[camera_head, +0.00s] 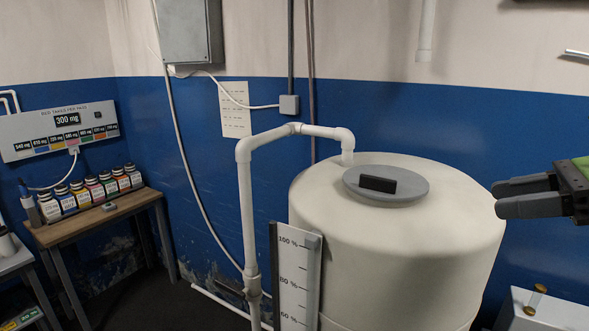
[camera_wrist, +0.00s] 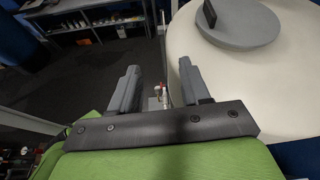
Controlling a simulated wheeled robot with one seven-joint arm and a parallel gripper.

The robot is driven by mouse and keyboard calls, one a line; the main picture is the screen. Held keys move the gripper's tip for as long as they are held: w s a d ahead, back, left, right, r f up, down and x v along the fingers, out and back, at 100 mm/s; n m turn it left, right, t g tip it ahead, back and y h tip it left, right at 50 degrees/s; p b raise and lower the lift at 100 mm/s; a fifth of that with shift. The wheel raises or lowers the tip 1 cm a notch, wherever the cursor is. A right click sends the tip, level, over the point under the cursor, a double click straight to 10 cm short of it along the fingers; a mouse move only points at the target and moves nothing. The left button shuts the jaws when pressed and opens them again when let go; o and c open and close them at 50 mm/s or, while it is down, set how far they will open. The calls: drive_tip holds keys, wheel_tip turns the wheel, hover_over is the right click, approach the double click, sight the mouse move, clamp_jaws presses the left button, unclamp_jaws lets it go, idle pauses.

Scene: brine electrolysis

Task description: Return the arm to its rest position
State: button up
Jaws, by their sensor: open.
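My gripper (camera_head: 497,199) is at the right edge of the head view, its dark fingers pointing left beside the upper right side of the white tank (camera_head: 400,270). In the wrist view my gripper (camera_wrist: 158,90) shows two grey fingers apart with nothing held between them. The tank's grey lid (camera_head: 410,190) with a black handle (camera_head: 378,184) is on top of the tank, and the lid also shows in the wrist view (camera_wrist: 245,25). Most of my arm is out of the head view.
A white pipe (camera_head: 245,200) bends over to the tank top. A level gauge (camera_head: 297,280) stands in front of the tank. Several labelled bottles (camera_head: 96,190) sit on a wooden table (camera_head: 70,233) at left. A white box (camera_head: 550,312) is low at right. Dark floor lies between.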

drive_tip(key=w+a+f+n+g+h+b, duration=0.15)
drive_tip(key=a+f+n+h, duration=0.3)
drive_tip(key=a+f, duration=0.45)
drive_tip(key=w+a+f+n+g+h+b, duration=0.1)
drive_tip(key=w+a+f+n+g+h, duration=0.3)
drive_tip(key=a+f, duration=0.55)
drive_tip(key=s+f+n+t+h+b, duration=0.1)
drive_tip(key=s+f+n+t+b, duration=0.1)
drive_tip(key=s+f+n, duration=0.5)
drive_tip(key=s+f+n+t+h+b, duration=0.1)
drive_tip(key=s+f+n, duration=0.6)
drive_tip(key=s, duration=0.8)
drive_tip(key=shift+d+n+t+h+b, duration=0.35)
drive_tip(key=shift+n+b, duration=0.15)
drive_tip(key=shift+n, duration=0.15)
